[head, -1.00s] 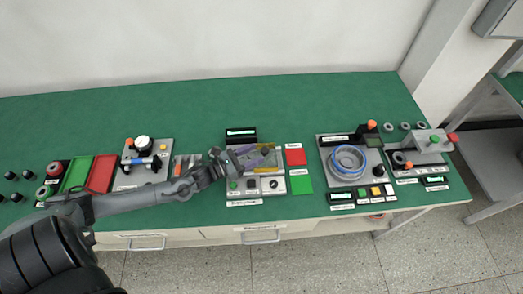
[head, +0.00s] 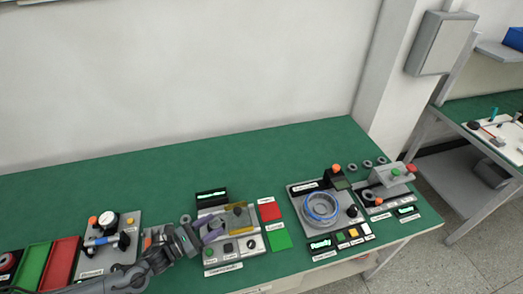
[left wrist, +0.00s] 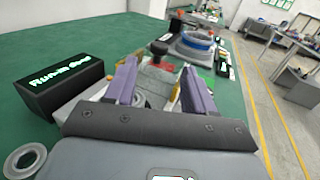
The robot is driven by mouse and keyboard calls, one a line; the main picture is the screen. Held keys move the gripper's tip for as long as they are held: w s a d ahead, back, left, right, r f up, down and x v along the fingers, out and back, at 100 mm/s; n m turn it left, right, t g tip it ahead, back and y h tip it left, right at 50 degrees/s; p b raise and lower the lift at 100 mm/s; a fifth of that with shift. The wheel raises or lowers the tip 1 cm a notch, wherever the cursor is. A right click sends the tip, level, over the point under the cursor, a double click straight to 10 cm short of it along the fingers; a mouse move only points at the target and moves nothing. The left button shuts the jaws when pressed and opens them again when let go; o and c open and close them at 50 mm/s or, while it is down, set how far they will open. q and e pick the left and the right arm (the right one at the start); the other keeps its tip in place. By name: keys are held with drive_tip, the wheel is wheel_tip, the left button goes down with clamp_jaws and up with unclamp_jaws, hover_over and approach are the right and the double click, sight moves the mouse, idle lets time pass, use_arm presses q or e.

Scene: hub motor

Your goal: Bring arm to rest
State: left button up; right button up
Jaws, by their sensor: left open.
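My left gripper (head: 213,228) comes in from the lower left in the head view. Its purple fingers are over the left part of the middle grey station (head: 245,246), which has a yellow part (head: 238,214) at its back. In the left wrist view my left gripper (left wrist: 160,85) is open, its two purple fingers apart. Nothing is clearly held, and the station shows between and beyond the fingers. My right gripper is not in view.
A black display box (head: 211,197) stands behind the station and close to the left gripper in the left wrist view (left wrist: 65,84). A grey ring (left wrist: 25,160) lies on the green table. Red (head: 270,212) and green (head: 280,240) pads lie to the right. The table's back (head: 150,170) is clear.

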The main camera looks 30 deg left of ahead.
use_arm(q)
drive_tip(key=shift+s+d+f, duration=0.2)
drive_tip(key=shift+s+f, duration=0.05)
drive_tip(key=shift+f, duration=0.05)
drive_tip(key=d+n, duration=0.2)
drive_tip(key=s+d+n+y, duration=0.1)
drive_tip(key=d, duration=0.2)
drive_tip(key=d+r+n+t+y, duration=0.1)
drive_tip(key=d+n, duration=0.1)
drive_tip(key=shift+s+d+n, duration=0.15)
drive_tip(key=shift+d+n, duration=0.1)
drive_tip(key=shift+n, duration=0.05)
drive_tip(key=d+r+n+g+y, duration=0.3)
drive_tip(key=d+n, duration=0.5)
drive_tip(key=n, duration=0.6)
drive_tip(key=s+d+f+n+g, duration=0.1)
drive_tip(key=s+f+n+g, duration=0.1)
drive_tip(key=s+n+g, duration=1.35)
wheel_tip(320, 180, up, 27)
drive_tip(key=w+n+t+p, duration=0.1)
drive_tip(key=t+p, duration=0.3)
drive_tip(key=p, duration=2.3)
drive_tip(key=shift+w+d+n+y, duration=0.25)
drive_tip(key=shift+w+n+y, duration=0.05)
drive_tip(key=shift+n, duration=0.55)
drive_tip(key=shift+f, duration=0.1)
